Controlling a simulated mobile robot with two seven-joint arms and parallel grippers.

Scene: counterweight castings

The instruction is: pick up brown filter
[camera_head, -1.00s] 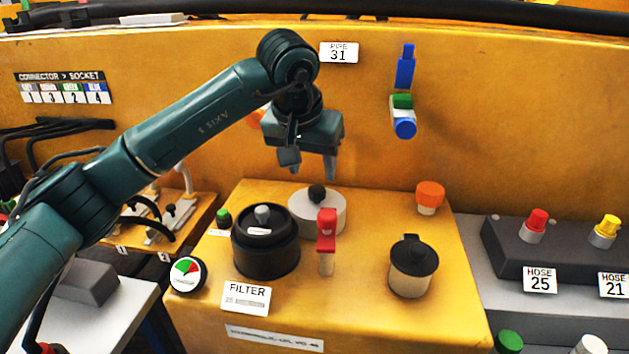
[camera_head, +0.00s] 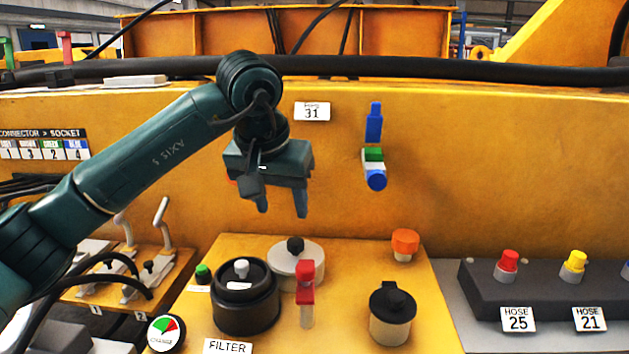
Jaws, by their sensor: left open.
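I see no clearly brown filter. A black round housing (camera_head: 246,307) with a grey knob on top stands on the yellow block behind the FILTER label (camera_head: 228,347); its inside is hidden. A pale round lid (camera_head: 312,258) with a black knob lies behind it to the right. My left gripper (camera_head: 281,206) is open and empty, fingers pointing down, above and apart from the lid. My right gripper is not in view.
A red-handled valve (camera_head: 305,284) stands right of the housing, with a black-capped cup (camera_head: 391,326) and an orange knob (camera_head: 405,242) farther right. A gauge (camera_head: 166,333) sits at front left. A yellow wall (camera_head: 480,170) rises behind.

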